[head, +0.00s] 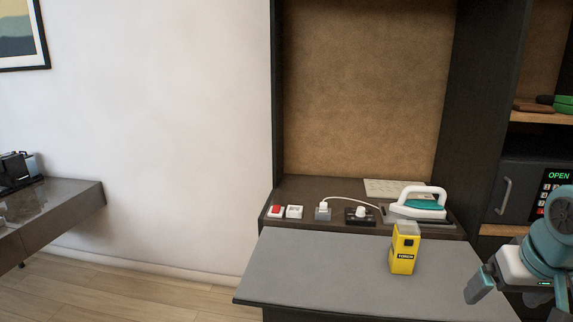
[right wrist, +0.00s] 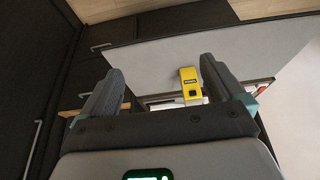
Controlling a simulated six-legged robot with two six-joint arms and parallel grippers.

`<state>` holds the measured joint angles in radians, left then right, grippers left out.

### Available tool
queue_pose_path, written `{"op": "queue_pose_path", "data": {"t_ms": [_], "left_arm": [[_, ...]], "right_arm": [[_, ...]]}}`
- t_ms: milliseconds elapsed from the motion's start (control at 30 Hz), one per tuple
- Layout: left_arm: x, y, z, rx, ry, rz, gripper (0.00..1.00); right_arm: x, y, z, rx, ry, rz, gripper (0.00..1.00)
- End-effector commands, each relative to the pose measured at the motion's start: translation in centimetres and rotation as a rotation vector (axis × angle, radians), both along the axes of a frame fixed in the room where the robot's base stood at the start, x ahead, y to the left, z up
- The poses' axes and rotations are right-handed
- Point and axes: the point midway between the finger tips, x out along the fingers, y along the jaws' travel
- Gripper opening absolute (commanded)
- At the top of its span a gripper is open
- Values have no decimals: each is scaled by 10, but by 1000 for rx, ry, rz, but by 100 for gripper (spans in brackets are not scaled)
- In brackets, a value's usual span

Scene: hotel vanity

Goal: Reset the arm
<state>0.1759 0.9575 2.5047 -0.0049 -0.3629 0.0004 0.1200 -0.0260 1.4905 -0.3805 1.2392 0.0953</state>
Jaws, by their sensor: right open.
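My right gripper (head: 510,290) is at the lower right of the head view, to the right of the grey pull-out board and apart from it. Its two fingers also show in the right wrist view (right wrist: 158,92), spread wide with nothing held between them. A yellow torch (head: 403,252) stands upright on the grey board (head: 310,265). The torch also shows in the right wrist view (right wrist: 190,84), beyond the fingers and not touched. My left gripper is in neither view.
Behind the board, a dark shelf holds a red switch (head: 276,211), a plug (head: 323,211) with a white cord, a black knob unit (head: 360,215) and a teal-white iron (head: 418,205). A safe (head: 535,190) reading OPEN is at the right. A grey desk (head: 60,210) stands at the left.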

Motion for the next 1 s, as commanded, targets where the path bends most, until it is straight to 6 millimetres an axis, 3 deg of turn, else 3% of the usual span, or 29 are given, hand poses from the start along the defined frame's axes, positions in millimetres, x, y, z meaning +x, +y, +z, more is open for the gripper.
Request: {"op": "queue_pose_path", "data": {"t_ms": [367, 467, 600, 667, 767, 900, 1000], "left_arm": [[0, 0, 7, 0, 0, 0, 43], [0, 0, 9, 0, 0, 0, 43], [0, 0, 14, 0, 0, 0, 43], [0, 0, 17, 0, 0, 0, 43], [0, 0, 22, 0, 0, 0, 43], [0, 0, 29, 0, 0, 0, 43], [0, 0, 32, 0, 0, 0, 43]], "right_arm": [[53, 48, -102, 75, 51, 116, 96], [61, 68, -138, 108, 69, 146, 96], [63, 105, -208, 175, 106, 191, 96], [55, 128, -247, 215, 131, 208, 96], [27, 169, -316, 290, 177, 217, 96], [-38, 218, -391, 374, 245, 195, 96], [-88, 240, -422, 404, 287, 167, 96]]}}
